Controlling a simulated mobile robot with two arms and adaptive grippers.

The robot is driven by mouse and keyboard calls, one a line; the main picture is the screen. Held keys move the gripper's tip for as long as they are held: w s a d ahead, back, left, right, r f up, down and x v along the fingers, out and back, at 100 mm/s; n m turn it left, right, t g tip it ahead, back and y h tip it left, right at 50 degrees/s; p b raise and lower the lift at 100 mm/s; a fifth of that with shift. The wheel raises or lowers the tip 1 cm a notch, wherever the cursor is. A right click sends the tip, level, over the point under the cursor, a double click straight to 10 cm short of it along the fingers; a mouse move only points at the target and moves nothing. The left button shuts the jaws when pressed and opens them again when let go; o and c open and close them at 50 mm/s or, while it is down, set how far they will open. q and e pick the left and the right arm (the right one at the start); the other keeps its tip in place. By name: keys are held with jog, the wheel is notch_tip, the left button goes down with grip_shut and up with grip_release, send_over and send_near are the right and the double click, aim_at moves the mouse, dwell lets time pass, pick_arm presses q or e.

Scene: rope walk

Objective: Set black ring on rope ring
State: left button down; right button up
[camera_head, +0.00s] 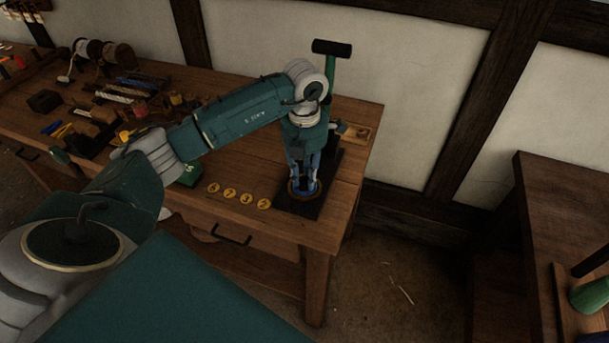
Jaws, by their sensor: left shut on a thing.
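My left gripper (304,183) reaches down at the right end of the workbench. Its fingers are shut on a small dark thing, taken to be the black ring, which the fingers mostly hide. A tan rope ring (317,191) lies on a dark square board (290,204) directly at the fingertips. I cannot tell whether the black ring touches the rope ring. My right gripper is not in view.
The wooden workbench (345,205) holds several round yellow tokens (231,193) left of the board. A green post with a black top (331,48) stands behind my arm. Tools and spools crowd the left. Another table (570,200) stands at right.

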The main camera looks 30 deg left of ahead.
pick_arm(q)
jog(key=c, duration=1.5)
grip_release()
jog(key=shift+c, duration=0.2)
jog(key=shift+o, duration=0.5)
jog(key=shift+r, duration=0.35)
notch_tip(320, 180, up, 11)
jog(key=shift+r, duration=0.15)
